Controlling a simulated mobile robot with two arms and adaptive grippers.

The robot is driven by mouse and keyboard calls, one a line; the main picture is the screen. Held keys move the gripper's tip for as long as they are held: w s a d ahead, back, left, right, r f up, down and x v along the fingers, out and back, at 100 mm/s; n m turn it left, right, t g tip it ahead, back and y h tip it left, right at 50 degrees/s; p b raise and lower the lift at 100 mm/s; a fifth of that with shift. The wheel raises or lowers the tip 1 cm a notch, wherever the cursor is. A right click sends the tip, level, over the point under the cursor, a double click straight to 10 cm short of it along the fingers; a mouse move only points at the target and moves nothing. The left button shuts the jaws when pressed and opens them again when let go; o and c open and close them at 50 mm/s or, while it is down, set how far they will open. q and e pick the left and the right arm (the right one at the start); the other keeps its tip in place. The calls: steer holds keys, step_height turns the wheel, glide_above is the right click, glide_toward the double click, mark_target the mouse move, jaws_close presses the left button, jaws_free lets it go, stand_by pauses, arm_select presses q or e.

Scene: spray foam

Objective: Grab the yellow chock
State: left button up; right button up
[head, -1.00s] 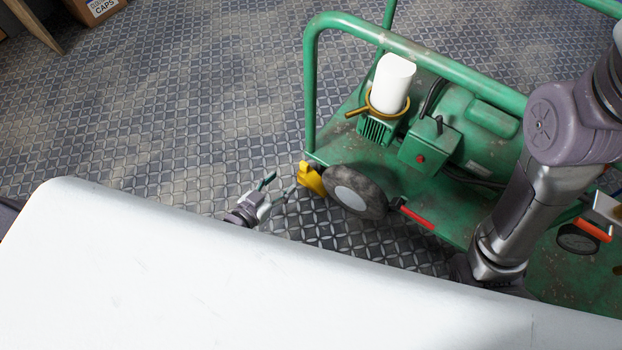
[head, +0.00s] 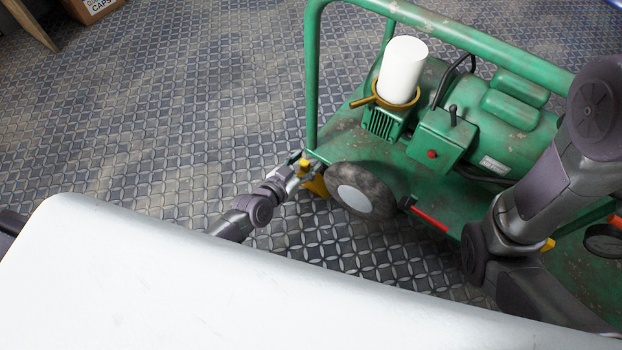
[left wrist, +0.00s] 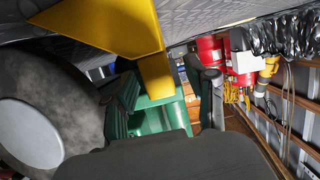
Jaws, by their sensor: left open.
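The yellow chock (head: 317,186) is on the floor against the left wheel of the green compressor cart in the head view. In the left wrist view the chock (left wrist: 105,25) fills the top, and its narrow post (left wrist: 157,78) reaches down between the fingers. My left gripper (head: 298,170) is at the chock and partly covers it. In the left wrist view my left gripper (left wrist: 166,100) is open, with one finger on each side of the post and a visible gap to the right finger. My right arm crosses the right side of the head view; its gripper does not show.
The cart's dark wheel (head: 362,190) is right beside the chock and also large in the left wrist view (left wrist: 45,105). The green frame (head: 312,80) rises behind. A white surface (head: 150,275) covers the foreground. Patterned floor (head: 190,130) is clear to the left.

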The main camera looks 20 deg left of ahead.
arm_select(q)
jaws_close()
steer(key=shift+s+r, duration=0.1)
stand_by(0.4)
